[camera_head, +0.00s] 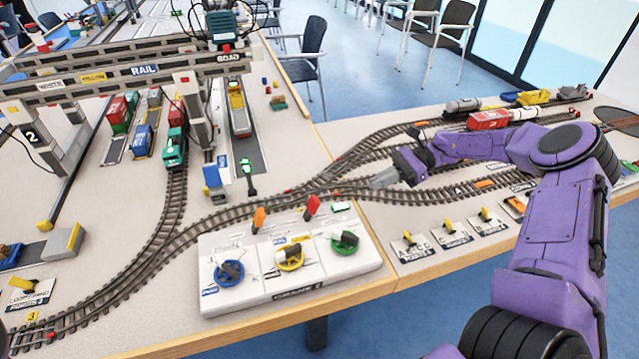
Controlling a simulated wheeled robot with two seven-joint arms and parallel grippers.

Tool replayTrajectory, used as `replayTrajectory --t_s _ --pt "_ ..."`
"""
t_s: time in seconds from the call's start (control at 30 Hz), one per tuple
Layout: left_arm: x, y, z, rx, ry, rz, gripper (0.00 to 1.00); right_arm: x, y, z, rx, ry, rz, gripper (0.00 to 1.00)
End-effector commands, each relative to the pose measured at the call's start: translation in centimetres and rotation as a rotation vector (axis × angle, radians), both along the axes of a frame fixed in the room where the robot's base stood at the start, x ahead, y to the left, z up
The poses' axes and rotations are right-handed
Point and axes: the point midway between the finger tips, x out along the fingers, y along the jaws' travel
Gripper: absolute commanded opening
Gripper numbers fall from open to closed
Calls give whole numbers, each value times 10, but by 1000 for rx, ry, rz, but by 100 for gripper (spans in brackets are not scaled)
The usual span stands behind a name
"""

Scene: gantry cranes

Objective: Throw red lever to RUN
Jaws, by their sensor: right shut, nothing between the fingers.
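The red lever (312,205) stands on the back right part of a white control panel (225,249) near the table's front edge. An orange lever (259,217) stands to its left on the same panel. Both handles stick up; the label by the red lever is too small to read. My right gripper (378,182) is shut and empty above the tracks, to the right of the red lever and apart from it. My left gripper is not in view.
Blue (229,272), yellow (290,256) and green (344,240) dials sit at the panel's front. A gantry crane (143,70) spans tracks at the back left. Small yellow levers (409,238) line the right front edge. Trains stand on the tracks.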

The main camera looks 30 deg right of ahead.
Motion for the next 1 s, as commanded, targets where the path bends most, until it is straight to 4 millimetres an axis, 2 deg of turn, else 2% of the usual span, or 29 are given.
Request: replayTrajectory --t_s 0.3,0.43,0.87,1.0 --pt "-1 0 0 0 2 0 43 0 1 -1 0 1 0 0" --pt "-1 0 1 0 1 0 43 2 10 -4 1 2 2 0" --pt "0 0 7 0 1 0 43 21 92 -36 0 4 3 0" --pt "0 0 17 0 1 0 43 27 112 -24 0 1 2 0"
